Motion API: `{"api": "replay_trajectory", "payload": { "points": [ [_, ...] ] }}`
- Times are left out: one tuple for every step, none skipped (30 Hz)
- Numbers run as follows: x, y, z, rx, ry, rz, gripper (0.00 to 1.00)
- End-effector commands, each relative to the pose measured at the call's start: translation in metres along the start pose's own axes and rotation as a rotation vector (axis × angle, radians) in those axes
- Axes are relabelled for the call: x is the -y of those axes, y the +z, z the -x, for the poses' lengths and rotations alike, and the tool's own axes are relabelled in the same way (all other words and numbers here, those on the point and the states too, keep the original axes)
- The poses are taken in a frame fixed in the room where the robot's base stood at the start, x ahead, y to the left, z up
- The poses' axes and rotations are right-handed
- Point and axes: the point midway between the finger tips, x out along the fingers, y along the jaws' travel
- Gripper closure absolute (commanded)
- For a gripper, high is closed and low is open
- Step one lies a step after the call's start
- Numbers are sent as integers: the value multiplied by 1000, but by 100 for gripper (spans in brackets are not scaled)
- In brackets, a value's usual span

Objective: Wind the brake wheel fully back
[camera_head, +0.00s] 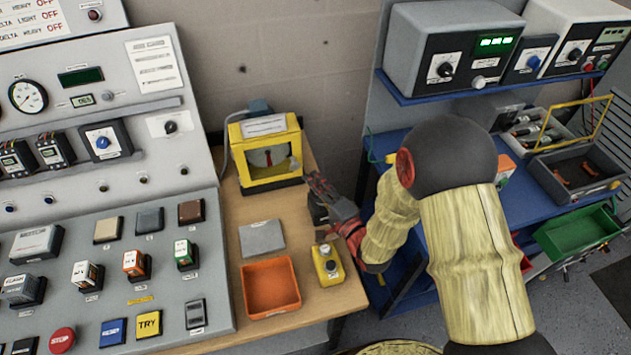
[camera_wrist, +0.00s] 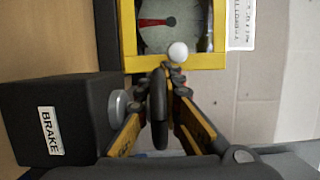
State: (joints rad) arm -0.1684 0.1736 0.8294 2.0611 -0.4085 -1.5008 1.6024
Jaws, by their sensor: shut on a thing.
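The black brake box (camera_wrist: 55,120), labelled BRAKE, is at the left of the wrist view. A round grey hub (camera_wrist: 118,104) sticks out from its side. The dark brake wheel (camera_wrist: 158,110) shows edge-on beside the hub, between the fingers of my gripper (camera_wrist: 168,76). The fingers are closed in on the wheel from both sides. In the head view my gripper (camera_head: 322,190) is at the right edge of the wooden bench, by the dark brake box (camera_head: 316,209). The wheel is hidden there, and its turn angle cannot be told.
A yellow-framed unit (camera_head: 288,181) with a dial and red pointer (camera_wrist: 155,21) stands just beyond my fingertips. A white ball (camera_wrist: 178,52) is close to them. A yellow button box (camera_head: 328,265), orange tray (camera_head: 270,311) and grey plate (camera_head: 262,238) lie on the bench.

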Motion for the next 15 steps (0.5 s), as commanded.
{"api": "replay_trajectory", "payload": {
  "points": [
    [0, -2, 0, 34, 0, 0, 100],
    [0, -1, 0, 59, 0, 1, 100],
    [0, 1, 0, 94, 0, 1, 100],
    [0, 2, 0, 121, 1, 1, 100],
    [0, 3, 0, 148, 1, 1, 100],
    [0, 5, 1, 185, 1, 0, 100],
    [1, 6, 1, 213, 1, 1, 100],
    [1, 7, 1, 241, 1, 2, 100],
    [1, 9, 2, 279, 2, 0, 100],
    [2, 10, 2, 308, 1, 1, 100],
    [2, 11, 2, 336, 2, 1, 100],
    [2, 13, 2, 375, 2, 1, 100],
    [2, 15, 3, 404, 3, 0, 100],
    [2, 16, 4, 432, 3, 0, 100],
    [2, 17, 4, 470, 3, 0, 100]
  ]
}}
